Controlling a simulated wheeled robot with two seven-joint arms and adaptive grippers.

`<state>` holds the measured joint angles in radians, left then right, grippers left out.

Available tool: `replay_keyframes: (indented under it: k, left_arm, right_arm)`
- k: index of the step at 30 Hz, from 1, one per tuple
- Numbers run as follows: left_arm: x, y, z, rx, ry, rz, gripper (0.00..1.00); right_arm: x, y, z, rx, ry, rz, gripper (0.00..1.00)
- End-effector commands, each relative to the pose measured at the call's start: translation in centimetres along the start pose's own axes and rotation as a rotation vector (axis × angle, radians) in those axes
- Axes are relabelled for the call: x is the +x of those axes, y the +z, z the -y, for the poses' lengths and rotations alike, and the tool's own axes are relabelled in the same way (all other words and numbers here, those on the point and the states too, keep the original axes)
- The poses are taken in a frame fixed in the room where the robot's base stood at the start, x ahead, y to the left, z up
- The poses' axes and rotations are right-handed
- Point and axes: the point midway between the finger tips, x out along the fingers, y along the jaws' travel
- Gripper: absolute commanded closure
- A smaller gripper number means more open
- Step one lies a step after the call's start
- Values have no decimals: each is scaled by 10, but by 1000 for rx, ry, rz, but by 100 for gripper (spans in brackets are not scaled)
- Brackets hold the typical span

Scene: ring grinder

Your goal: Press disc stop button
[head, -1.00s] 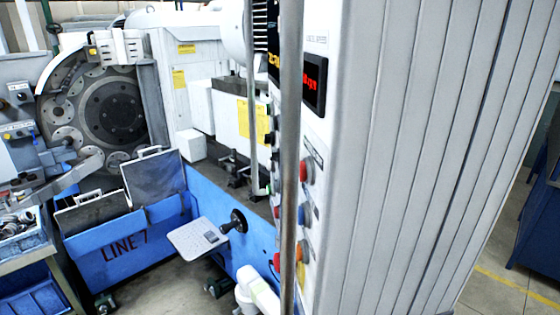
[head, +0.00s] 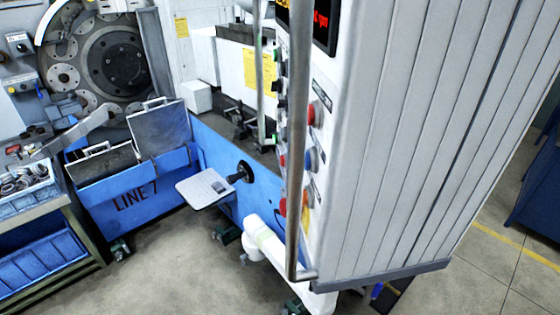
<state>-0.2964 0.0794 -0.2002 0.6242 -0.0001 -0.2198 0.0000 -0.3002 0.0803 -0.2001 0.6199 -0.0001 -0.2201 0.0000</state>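The control panel (head: 400,150) is a tall ribbed grey cabinet, and its button face is seen at a steep angle. A red button (head: 314,114) sits high on this face, with a blue button (head: 311,160) below it. Lower down are another red button (head: 283,206) and an orange-yellow one (head: 305,206). Small green and black controls line the far edge. The labels are too small to read, so I cannot tell which is the disc stop button. Neither gripper is in view. A white arm link, apparently mine, shows below the panel, partly hidden by it.
A vertical metal handle bar (head: 294,150) stands in front of the button face and partly covers it. The grinder's large disc (head: 117,65) and blue base (head: 150,190) are at the left. A parts cart (head: 45,205) stands far left. Open floor (head: 170,285) lies in front.

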Motion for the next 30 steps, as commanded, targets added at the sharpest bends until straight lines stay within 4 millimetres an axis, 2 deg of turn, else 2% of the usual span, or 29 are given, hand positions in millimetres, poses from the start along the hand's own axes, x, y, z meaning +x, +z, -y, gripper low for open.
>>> replay_keyframes:
  k: [2,13,30]
  left_arm:
    - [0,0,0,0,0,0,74]
    - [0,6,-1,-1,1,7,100]
    - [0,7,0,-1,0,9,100]
  right_arm:
    - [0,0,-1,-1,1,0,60]
    - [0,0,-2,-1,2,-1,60]
    - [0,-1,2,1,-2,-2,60]
